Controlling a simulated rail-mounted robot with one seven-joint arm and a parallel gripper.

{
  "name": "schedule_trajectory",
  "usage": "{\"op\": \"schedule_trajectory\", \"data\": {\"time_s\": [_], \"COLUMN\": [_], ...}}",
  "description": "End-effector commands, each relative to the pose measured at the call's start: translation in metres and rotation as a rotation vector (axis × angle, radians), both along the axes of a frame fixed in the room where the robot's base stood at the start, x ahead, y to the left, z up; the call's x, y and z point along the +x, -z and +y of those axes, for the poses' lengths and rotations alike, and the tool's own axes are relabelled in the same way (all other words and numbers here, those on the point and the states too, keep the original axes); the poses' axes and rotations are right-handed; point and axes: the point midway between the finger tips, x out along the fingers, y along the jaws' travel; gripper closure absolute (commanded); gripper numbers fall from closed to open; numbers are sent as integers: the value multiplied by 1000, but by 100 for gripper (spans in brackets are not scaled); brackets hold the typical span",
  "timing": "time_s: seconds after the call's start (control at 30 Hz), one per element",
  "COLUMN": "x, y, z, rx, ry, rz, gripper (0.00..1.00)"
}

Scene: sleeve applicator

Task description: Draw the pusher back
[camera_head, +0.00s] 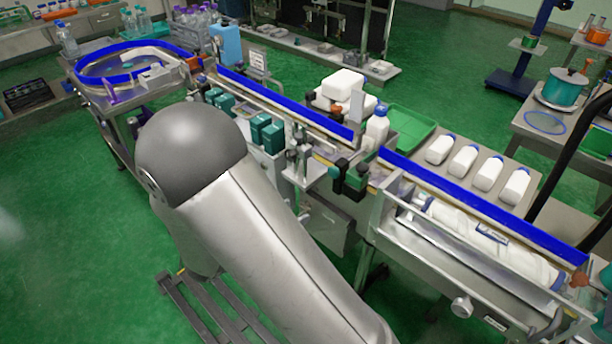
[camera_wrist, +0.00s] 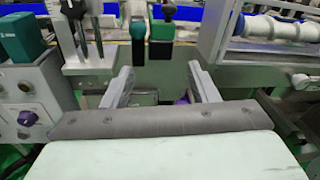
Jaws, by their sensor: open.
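My gripper (camera_wrist: 161,72) is open in the wrist view, its two grey fingers spread wide with nothing between them. I cannot tell for sure which part is the pusher. The fingers do not appear to touch either block. My gripper is hidden behind my arm in the head view.
A teal box (camera_wrist: 22,38) and a knobbed panel (camera_wrist: 25,105) stand left of my gripper. Two upright rods (camera_wrist: 85,30) rise nearby. White bottles (camera_head: 463,161) lie behind the blue-edged rail.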

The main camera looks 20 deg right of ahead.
Motion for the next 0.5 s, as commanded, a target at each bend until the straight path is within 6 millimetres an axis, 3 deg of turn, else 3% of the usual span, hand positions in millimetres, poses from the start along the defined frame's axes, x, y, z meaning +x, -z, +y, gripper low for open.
{"op": "schedule_trajectory", "data": {"time_s": [0.1, 0.2, 0.5], "x": [13, 19, 39], "y": [7, 7, 6], "z": [15, 14, -35], "rx": [-78, -94, -91], "ry": [-90, -108, -102], "rz": [31, 36, 38], "gripper": [46, 46, 46]}}
